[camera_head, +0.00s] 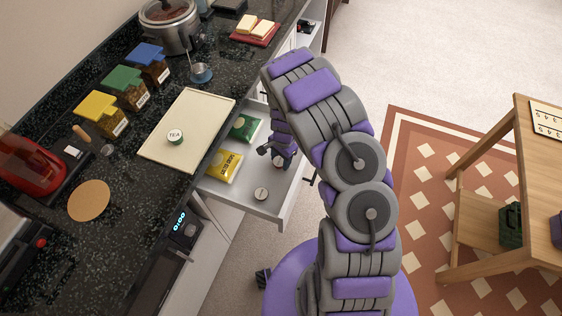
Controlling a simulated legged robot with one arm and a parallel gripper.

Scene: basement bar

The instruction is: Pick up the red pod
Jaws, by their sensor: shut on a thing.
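My gripper (272,152) reaches down into the open white drawer (273,211) below the counter. It is shut on a small round pod (279,161), taken to be the red pod. The gripper and arm hide most of this pod, and its colour is hard to make out. Another pod with a pale lid (261,194) lies in the drawer, nearer the front and apart from the gripper.
A yellow packet (224,166) and a green packet (244,127) lie in the drawer beside the gripper. A wooden table (487,190) stands at right.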

